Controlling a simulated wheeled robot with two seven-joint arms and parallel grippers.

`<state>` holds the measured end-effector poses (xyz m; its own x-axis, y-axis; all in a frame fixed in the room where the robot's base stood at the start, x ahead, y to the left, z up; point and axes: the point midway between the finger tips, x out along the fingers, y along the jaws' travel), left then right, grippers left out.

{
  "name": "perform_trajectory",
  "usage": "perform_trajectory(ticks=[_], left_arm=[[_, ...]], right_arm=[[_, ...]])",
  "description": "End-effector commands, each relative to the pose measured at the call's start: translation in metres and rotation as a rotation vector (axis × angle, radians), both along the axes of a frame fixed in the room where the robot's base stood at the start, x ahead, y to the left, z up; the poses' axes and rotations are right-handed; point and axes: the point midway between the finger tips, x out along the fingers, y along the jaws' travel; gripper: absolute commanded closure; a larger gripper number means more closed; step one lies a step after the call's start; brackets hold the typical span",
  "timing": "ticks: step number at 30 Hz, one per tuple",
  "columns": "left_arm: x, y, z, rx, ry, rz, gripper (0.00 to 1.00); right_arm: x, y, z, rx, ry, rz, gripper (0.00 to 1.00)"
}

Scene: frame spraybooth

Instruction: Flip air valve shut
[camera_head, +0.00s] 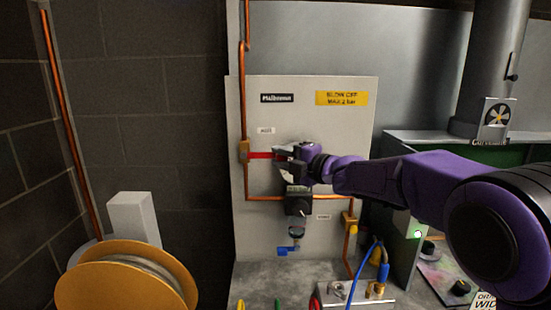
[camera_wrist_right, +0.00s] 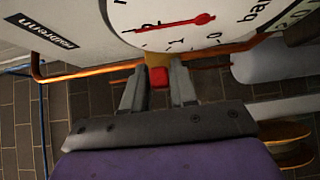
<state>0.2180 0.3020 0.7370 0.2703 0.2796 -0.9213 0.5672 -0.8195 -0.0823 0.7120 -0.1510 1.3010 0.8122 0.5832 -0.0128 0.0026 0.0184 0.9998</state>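The air valve is a brass body (camera_head: 243,152) on the upright copper pipe at the left of the pale panel. Its red lever (camera_head: 262,155) points right, roughly level, across the pipe. My right gripper (camera_head: 283,153) is at the lever's right end. In the right wrist view, the lever's red end (camera_wrist_right: 158,77) sits between the two fingers of my right gripper (camera_wrist_right: 158,88). The fingers are apart, with a narrow gap seeming to show on each side of the red end. My left gripper is in neither view.
A pressure gauge (camera_wrist_right: 165,18) is close by in the wrist view. A regulator (camera_head: 298,203) with a blue drain tap (camera_head: 288,250) hangs below my right gripper. A yellow hose reel (camera_head: 125,285) stands at lower left. The panel left of the lever is clear.

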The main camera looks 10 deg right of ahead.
Motion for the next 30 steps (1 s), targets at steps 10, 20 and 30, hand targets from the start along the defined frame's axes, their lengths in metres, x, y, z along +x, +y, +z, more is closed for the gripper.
perform_trajectory(ticks=[10,20,30], left_arm=[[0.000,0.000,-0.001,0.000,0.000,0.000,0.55],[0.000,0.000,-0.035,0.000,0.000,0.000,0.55],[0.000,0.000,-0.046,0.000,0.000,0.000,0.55]], right_arm=[[0.000,0.001,0.001,0.003,-0.002,0.002,0.55],[-0.052,-0.037,-0.002,0.004,-0.004,0.000,0.55],[-0.085,-0.061,0.002,0.003,-0.002,0.002,0.55]])
